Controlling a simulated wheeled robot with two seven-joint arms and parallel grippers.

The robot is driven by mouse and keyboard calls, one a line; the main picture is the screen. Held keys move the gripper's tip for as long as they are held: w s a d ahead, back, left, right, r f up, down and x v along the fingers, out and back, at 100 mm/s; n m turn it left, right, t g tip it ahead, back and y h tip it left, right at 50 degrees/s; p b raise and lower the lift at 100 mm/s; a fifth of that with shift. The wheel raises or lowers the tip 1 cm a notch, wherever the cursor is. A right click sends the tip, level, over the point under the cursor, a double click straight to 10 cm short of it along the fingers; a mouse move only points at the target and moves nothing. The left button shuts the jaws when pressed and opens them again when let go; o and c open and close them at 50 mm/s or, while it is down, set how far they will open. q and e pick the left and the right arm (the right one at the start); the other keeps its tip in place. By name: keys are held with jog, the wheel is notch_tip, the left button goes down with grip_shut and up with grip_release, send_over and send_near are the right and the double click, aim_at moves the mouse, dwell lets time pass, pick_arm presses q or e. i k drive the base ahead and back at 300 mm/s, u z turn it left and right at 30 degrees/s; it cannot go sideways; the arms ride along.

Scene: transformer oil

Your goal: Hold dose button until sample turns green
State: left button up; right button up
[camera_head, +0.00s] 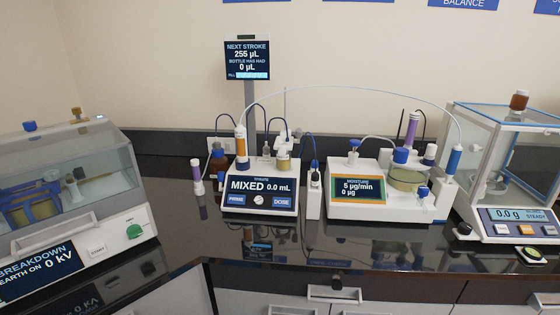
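The blue DOSE button (284,202) is on the front right of a white titrator (261,211) at the middle of the bench, with nothing touching it. A blue PRIME button (236,200) is at its left, with a small round dial between them. The titrator's screen (247,186) reads MIXED 0.0 mL. A flask of yellowish liquid (407,181) stands on the white moisture unit (372,198) to the right. Neither of my grippers is in view.
A post display (247,60) reads NEXT STROKE 255 µL, BOTTLE HAS HAD 0 µL. A breakdown tester (73,200) stands left, a glass-walled balance (508,165) right. A thin tube arches over the middle units.

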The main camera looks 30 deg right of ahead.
aim_at(278, 201)
jog(key=u, duration=0.85)
jog(key=i, duration=0.25)
jog(key=z, duration=1.55)
